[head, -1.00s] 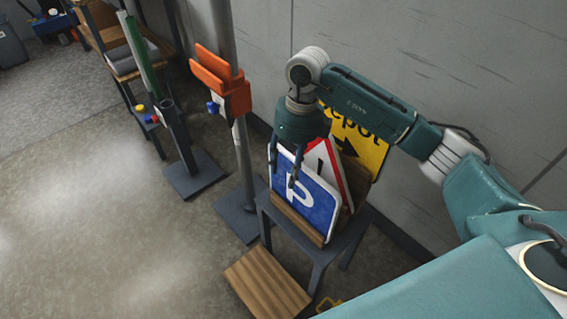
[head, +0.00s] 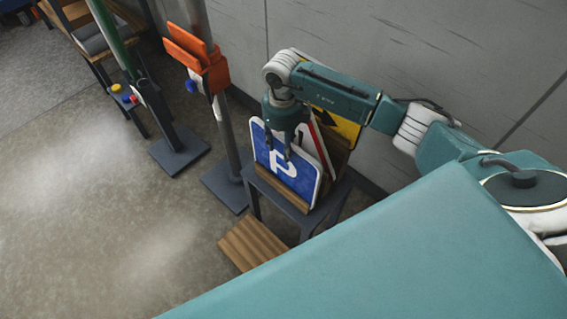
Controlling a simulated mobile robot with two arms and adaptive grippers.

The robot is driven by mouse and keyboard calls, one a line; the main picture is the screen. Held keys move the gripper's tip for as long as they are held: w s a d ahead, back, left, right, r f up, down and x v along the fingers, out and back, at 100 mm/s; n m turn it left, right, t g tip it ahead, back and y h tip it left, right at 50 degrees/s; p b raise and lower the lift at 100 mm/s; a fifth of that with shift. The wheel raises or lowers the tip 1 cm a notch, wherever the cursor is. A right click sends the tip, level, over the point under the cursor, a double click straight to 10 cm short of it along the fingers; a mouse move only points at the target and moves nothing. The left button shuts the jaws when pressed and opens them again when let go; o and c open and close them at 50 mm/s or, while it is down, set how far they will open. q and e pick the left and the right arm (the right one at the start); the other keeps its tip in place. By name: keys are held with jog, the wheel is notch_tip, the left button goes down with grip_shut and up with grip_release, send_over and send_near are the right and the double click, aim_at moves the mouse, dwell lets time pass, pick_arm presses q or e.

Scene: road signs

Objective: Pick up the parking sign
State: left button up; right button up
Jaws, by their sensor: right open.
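The parking sign (head: 300,183), a blue square plate with a white P and white border, stands tilted at the front of a wooden rack on a small dark stand (head: 262,186). My right gripper (head: 278,150) points down at the sign's upper edge, its dark fingers open and overlapping the blue face in the head view. I cannot tell whether the fingers touch the sign. My left gripper is not in view.
A red-bordered white triangle sign (head: 318,150) and a yellow sign (head: 338,125) stand behind the parking sign. A post with an orange clamp (head: 198,62) stands to the left. A wooden step (head: 252,243) lies in front.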

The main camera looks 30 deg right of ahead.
jog(key=shift+f, duration=0.4)
grip_shut()
jog(key=shift+w+r, duration=0.15)
jog(key=shift+r, duration=0.05)
jog(key=shift+r, duration=0.45)
notch_tip(320, 180, up, 19)
jog(key=b, duration=0.3)
